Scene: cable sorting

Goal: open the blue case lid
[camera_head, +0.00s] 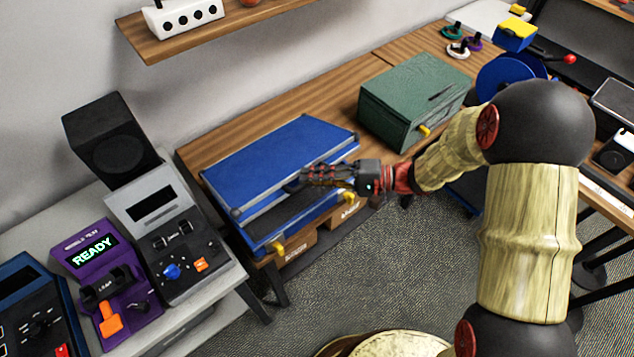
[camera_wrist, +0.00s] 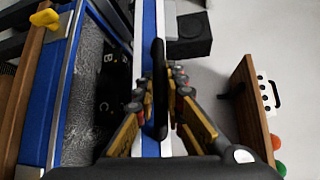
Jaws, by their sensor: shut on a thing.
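The blue case sits on the wooden table, with its lid (camera_head: 275,155) tilted partly up at the front. A dark gap shows between the lid and the blue base (camera_head: 262,240). Yellow latches (camera_head: 278,248) are on the base front. My gripper (camera_head: 312,175) is at the lid's front edge. In the wrist view, the fingers (camera_wrist: 160,85) are shut on a black handle (camera_wrist: 159,60) on the lid's edge (camera_wrist: 140,25). The grey case interior (camera_wrist: 85,100) shows to the left, with dark items that I cannot make out.
A green box (camera_head: 405,100) with a yellow latch stands right of the case. A grey device (camera_head: 175,235), a purple device (camera_head: 110,285) and a black speaker (camera_head: 115,140) stand to the left. A wooden shelf (camera_head: 170,45) is on the wall above. Open floor lies in front.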

